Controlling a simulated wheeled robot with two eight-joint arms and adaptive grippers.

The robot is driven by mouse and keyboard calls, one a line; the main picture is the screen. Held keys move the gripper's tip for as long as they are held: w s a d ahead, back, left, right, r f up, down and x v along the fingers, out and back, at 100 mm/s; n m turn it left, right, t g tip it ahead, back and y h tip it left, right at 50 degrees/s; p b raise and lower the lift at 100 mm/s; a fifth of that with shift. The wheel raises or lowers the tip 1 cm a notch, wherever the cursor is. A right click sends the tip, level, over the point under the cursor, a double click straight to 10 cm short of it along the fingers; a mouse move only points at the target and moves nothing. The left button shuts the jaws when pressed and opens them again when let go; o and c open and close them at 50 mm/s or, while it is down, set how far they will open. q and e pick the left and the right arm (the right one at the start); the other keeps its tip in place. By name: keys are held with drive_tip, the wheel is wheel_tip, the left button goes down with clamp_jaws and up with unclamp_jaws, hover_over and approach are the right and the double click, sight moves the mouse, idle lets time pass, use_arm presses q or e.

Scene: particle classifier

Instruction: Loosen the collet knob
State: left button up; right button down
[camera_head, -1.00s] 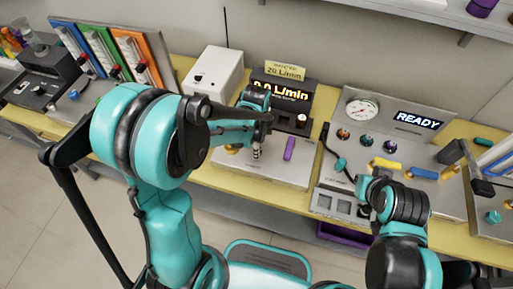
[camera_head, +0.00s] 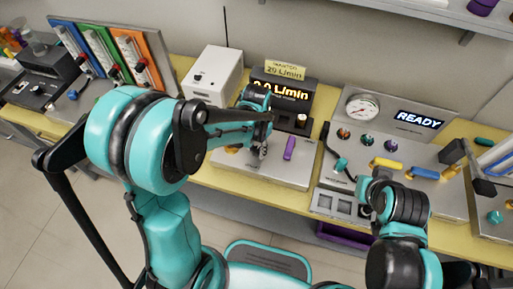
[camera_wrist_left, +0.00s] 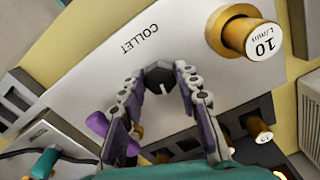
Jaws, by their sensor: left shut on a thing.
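The collet knob (camera_wrist_left: 159,78) is a small dark faceted knob on a pale plate marked COLLET in the left wrist view. My left gripper (camera_wrist_left: 160,82) has its two fingers on either side of it, shut on it. In the head view my left gripper (camera_head: 262,153) points down at the grey-white bench unit (camera_head: 230,164), and the knob is hidden there. My right gripper is near the READY panel, but its fingers are too small and covered by the arm to read.
A purple handle (camera_head: 290,148) stands beside the left gripper. A brass cylinder (camera_wrist_left: 240,33) marked 10 L/min is on the plate. Behind are an L/min display (camera_head: 289,92) and a white box (camera_head: 213,76). The READY panel (camera_head: 384,122) stands to the right.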

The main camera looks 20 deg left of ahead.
use_arm(q)
drive_tip(key=n, duration=0.4)
drive_tip(key=shift+n, duration=0.3)
drive_tip(key=n, duration=0.5)
drive_tip(key=shift+d+n, duration=0.1)
drive_tip(key=shift+n, duration=0.2)
drive_tip(key=n, duration=0.4)
drive_tip(key=shift+n, duration=2.5)
drive_tip(key=o, duration=1.2)
drive_tip(key=shift+w, duration=0.1)
drive_tip(key=shift+c, duration=0.2)
drive_tip(key=shift+r, duration=0.1)
